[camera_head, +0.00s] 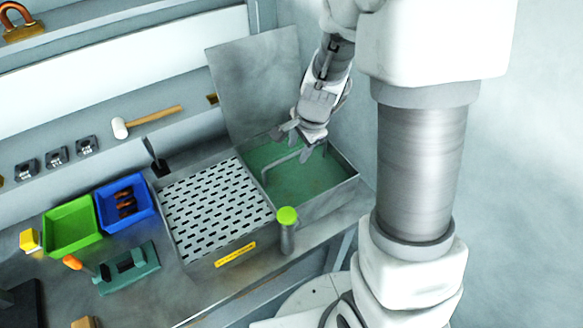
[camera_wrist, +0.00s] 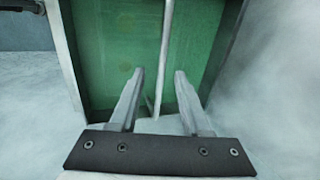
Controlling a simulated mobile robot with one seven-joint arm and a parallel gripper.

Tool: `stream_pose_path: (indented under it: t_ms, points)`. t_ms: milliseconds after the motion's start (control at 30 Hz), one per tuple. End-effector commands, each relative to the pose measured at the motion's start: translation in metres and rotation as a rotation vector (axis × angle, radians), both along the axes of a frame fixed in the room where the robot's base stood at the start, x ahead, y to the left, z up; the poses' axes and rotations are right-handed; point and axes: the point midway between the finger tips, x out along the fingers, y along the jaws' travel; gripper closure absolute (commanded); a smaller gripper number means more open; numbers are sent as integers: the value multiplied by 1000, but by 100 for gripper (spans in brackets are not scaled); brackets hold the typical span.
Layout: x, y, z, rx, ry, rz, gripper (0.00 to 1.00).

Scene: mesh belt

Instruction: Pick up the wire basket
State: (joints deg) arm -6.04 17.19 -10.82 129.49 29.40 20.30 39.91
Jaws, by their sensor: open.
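The wire basket's grey handle (camera_head: 282,162) stands above green liquid in the right-hand metal tank (camera_head: 340,187). The basket's body cannot be made out under the green surface. My gripper (camera_head: 302,143) is open above the tank, right at the handle. In the wrist view, the handle is a thin pale bar (camera_wrist: 163,45) that runs between the two spread fingers of my gripper (camera_wrist: 159,73). A gap shows on both sides of the bar, and the jaws are not closed on it.
A raised metal lid (camera_head: 255,82) stands behind the tank. A slotted drain tray (camera_head: 215,207) adjoins it on the left. A green-capped cylinder (camera_head: 287,232) stands at the front. Blue (camera_head: 125,203) and green bins (camera_head: 72,224) lie farther left.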

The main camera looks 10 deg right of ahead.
Motion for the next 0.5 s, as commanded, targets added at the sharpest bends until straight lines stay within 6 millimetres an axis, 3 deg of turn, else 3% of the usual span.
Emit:
stream_pose_path:
  t_ms: [267,500]
  points:
    - [6,2,-19,0,1,-1,53]
    - [15,3,-49,1,2,-2,53]
